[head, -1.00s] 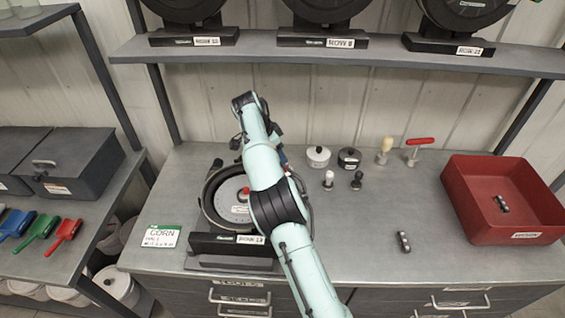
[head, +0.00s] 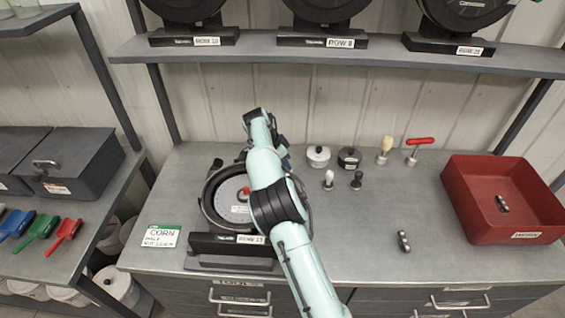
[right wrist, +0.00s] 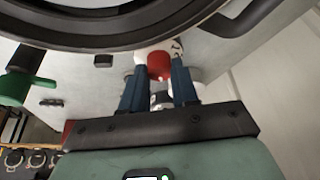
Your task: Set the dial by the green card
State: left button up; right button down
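The green-topped card (head: 161,236) reads CORN and lies on the bench's left front; its smaller lines are too blurred to read. To its right is the black-rimmed seed meter (head: 208,210) with a pale round dial (head: 229,200) and a red knob (head: 245,190). My right arm crosses over the meter's right side and hides part of it. In the right wrist view my right gripper (right wrist: 159,72) has its two blue fingers apart, with a red knob (right wrist: 159,65) showing between the tips. Contact with it cannot be told. My left gripper is out of view.
White (head: 318,157) and dark (head: 349,158) lidded pots, small stamps and a red T-handle (head: 420,141) stand right of my arm. A red tray (head: 470,205) is at the bench's right. A shelf (head: 380,58) with more meters hangs above.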

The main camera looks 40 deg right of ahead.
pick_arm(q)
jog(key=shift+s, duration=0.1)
pick_arm(e)
jog(key=shift+s+f+n+t+b, duration=0.1)
jog(key=shift+n+t+b, duration=0.35)
jog(key=shift+n, duration=0.55)
jog(key=n+t+b, duration=0.1)
jog(key=n, duration=0.1)
jog(key=shift+s+n, duration=0.15)
jog(key=shift+n, duration=0.15)
jog(key=n+t, duration=0.1)
jog(key=n, duration=0.1)
jog(key=shift+n+y, duration=0.3)
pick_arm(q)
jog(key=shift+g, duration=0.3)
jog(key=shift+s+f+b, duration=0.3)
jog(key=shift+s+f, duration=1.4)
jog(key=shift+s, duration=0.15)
pick_arm(e)
jog(key=shift+d+n+t, duration=0.1)
jog(key=shift+n+t, duration=0.35)
jog(key=shift+n, duration=1.05)
jog(key=shift+y, duration=0.3)
jog(key=c, duration=0.8)
grip_release()
jog(key=shift+c, duration=0.2)
